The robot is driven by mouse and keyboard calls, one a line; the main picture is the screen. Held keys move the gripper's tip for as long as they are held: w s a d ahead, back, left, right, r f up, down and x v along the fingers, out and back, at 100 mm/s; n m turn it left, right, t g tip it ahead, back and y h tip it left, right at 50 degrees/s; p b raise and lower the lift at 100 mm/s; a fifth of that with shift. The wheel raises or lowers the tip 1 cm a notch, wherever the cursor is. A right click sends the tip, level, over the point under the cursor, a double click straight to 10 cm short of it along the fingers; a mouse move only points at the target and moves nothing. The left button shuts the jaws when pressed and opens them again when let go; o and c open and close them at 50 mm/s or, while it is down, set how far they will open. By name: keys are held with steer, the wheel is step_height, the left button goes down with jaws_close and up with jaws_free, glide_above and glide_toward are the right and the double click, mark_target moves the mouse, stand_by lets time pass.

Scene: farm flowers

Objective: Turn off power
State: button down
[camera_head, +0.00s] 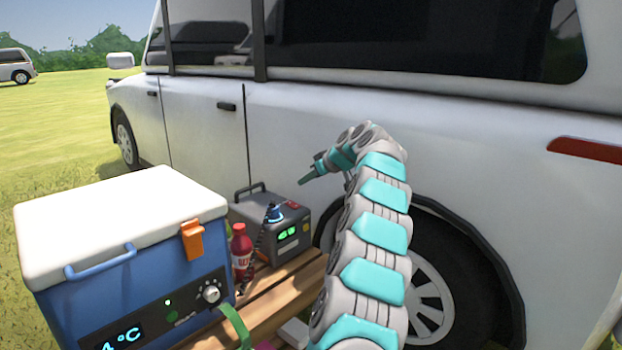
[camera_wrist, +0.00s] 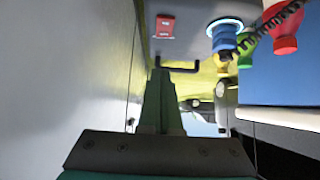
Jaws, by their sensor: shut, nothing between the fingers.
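A grey power box (camera_head: 270,222) with a carry handle, a lit green display (camera_head: 287,232) and a small red switch (camera_head: 293,205) on top stands on a wooden bench. A plug with a blue ring (camera_head: 273,213) and a dark coiled cord sits in its top. My gripper (camera_head: 304,181) is shut and empty, above the box near the red switch, apart from it. In the wrist view the gripper (camera_wrist: 160,76) points up the picture, with the red switch (camera_wrist: 165,26) beyond its tips and the lit plug (camera_wrist: 225,30) to the right.
A blue cooler (camera_head: 120,285) with a white lid stands left of the box. A red bottle (camera_head: 241,250) is between them on the wooden bench (camera_head: 265,300). A white van (camera_head: 300,120) stands close behind. Open grass lies at the left.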

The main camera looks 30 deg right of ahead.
mark_target(292, 202)
steer(key=x, duration=0.4)
steer(key=shift+w+f, duration=0.15)
steer(key=f, duration=0.2)
steer(key=shift+w+a+f, duration=0.25)
steer(key=shift+w+f, duration=0.05)
steer(key=shift+w, duration=0.1)
steer(key=shift+w+f, duration=0.1)
steer(key=shift+f, duration=0.8)
steer(key=shift+f+b, duration=0.1)
steer(key=shift+b, duration=0.2)
steer(key=shift+w+f+b, duration=0.1)
steer(key=shift+f+b, duration=0.15)
steer(key=shift+b, duration=0.1)
steer(key=shift+w+r+p, duration=0.1)
steer(key=shift+w+p, duration=0.05)
steer(key=shift+p, duration=0.15)
steer(key=shift+w+a+r+p, duration=0.2)
steer(key=shift+w+r+p, duration=0.1)
steer(key=shift+w+p, duration=0.25)
